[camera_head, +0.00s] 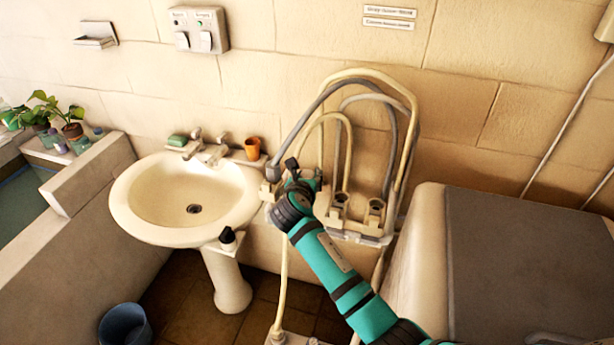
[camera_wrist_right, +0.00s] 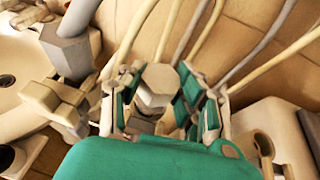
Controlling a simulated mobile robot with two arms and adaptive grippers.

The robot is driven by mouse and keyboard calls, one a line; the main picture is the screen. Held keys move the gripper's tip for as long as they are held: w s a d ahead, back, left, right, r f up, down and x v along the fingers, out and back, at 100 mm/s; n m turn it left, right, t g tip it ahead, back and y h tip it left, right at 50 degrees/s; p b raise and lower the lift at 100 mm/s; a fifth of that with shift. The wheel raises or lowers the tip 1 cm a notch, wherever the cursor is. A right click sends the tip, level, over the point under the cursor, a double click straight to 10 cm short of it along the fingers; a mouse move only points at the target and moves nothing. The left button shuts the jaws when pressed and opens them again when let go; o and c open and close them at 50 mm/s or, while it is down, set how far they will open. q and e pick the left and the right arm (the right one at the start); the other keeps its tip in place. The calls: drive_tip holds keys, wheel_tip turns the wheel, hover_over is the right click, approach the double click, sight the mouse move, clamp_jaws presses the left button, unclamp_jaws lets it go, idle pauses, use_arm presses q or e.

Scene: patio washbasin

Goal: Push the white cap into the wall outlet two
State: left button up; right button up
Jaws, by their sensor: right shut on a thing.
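My right gripper (camera_head: 308,180) reaches in from the lower right to the hose panel beside the basin. In the right wrist view the right gripper (camera_wrist_right: 160,100) is shut on the white hexagonal cap (camera_wrist_right: 158,80). The cap stands between the teal-backed fingers, its flat top facing the camera. A grey threaded part shows just below it; I cannot tell whether the cap is seated on it. In the head view the cap is too small and covered to make out. Two open round outlets (camera_head: 375,208) show right of the gripper. My left gripper is out of view.
Grey and cream hoses (camera_head: 400,120) arch above the panel. A grey hose with a hexagonal fitting (camera_wrist_right: 68,50) stands close left of the gripper. The basin (camera_head: 190,195) is left, with an orange cup (camera_head: 252,148) on its rim. A dark-topped box (camera_head: 530,260) stands right.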

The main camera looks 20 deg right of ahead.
drive_tip(key=shift+f, duration=0.4)
drive_tip(key=o, duration=0.8)
